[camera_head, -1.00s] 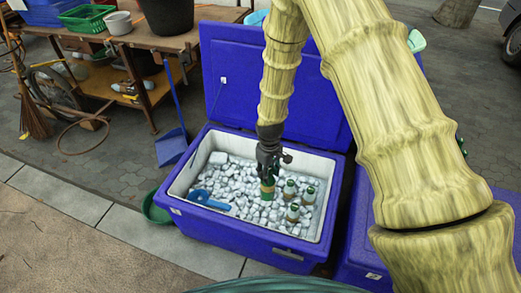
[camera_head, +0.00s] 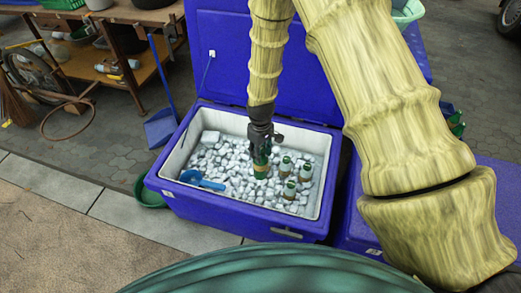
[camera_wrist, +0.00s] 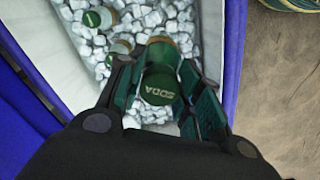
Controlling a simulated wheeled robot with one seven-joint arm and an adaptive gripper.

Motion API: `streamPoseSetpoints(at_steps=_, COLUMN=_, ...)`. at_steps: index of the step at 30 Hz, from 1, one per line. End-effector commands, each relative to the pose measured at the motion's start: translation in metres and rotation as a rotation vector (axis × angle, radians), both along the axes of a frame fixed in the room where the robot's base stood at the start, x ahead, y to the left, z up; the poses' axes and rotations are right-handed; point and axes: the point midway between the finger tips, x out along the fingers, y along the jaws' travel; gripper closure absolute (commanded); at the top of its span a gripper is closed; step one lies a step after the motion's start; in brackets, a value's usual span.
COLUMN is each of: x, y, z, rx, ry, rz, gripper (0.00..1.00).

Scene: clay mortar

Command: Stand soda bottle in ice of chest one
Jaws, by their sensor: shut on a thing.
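An open blue chest (camera_head: 235,216) filled with ice (camera_head: 229,158) stands in the middle of the head view, its lid raised behind it. My gripper (camera_head: 261,150) is over the ice, shut on a green soda bottle (camera_head: 261,171). In the wrist view the bottle (camera_wrist: 159,88), its top lettered SODA, sits between the fingers of my gripper (camera_wrist: 160,98). The bottle looks upright with its lower end at the ice; whether it rests in the ice is hard to tell. Several other green-capped bottles (camera_head: 290,188) stand in the ice just right of it.
A blue scoop (camera_head: 202,180) lies on the ice at the left. A second blue chest (camera_head: 350,232) stands close at the right.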

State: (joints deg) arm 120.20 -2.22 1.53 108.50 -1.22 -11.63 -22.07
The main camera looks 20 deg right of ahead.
Motion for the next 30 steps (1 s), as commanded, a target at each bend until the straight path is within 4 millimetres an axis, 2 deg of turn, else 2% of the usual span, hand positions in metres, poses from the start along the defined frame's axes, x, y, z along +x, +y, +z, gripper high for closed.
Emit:
streamPoseSetpoints(at_steps=1, x=0.000, y=0.000, z=-0.008, rx=0.000, ry=0.000, rz=0.000, gripper=0.93)
streamPoseSetpoints(at_steps=30, x=0.000, y=0.000, z=-0.095, rx=0.000, ry=0.000, rz=0.000, gripper=0.93)
